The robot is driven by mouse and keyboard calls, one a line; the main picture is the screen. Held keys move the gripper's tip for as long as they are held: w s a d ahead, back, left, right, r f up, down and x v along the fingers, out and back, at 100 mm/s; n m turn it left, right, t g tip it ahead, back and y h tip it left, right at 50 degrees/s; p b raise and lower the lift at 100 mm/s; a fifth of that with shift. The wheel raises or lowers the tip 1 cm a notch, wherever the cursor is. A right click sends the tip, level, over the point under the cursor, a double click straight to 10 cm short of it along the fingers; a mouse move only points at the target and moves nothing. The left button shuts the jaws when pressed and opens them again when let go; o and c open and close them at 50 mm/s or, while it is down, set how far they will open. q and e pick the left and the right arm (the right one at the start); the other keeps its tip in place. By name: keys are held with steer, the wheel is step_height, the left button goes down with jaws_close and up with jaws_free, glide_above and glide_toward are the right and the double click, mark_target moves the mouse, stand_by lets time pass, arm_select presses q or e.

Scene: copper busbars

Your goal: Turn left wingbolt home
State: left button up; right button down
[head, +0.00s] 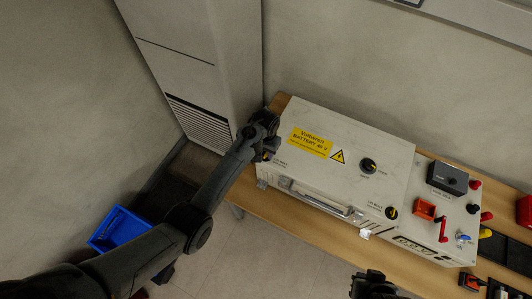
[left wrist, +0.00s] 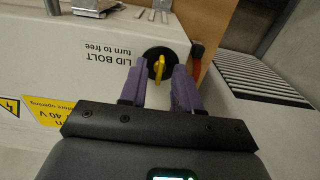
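The left wingbolt is a yellow wing on a round black base (left wrist: 159,68), beside the "LID BOLT turn to free" label in the left wrist view. Its wing points roughly along the fingers. My left gripper (left wrist: 160,82) has its purple fingers apart, one on each side of the wing, with gaps visible; I cannot tell how deep the tips reach. In the head view my left gripper (head: 262,130) is at the left end of the white battery box (head: 325,120) and largely hides this wingbolt. My right gripper (head: 372,284) is at the bottom edge, its fingers unclear.
A second yellow-and-black lid bolt (head: 392,212) and a black knob (head: 368,165) are on the box. A metal handle (head: 318,200) runs along its front. A panel with red parts (head: 442,230) stands right. A blue bin (head: 120,230) is on the floor.

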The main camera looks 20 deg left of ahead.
arm_select(q)
jaws_close()
stand_by(0.4)
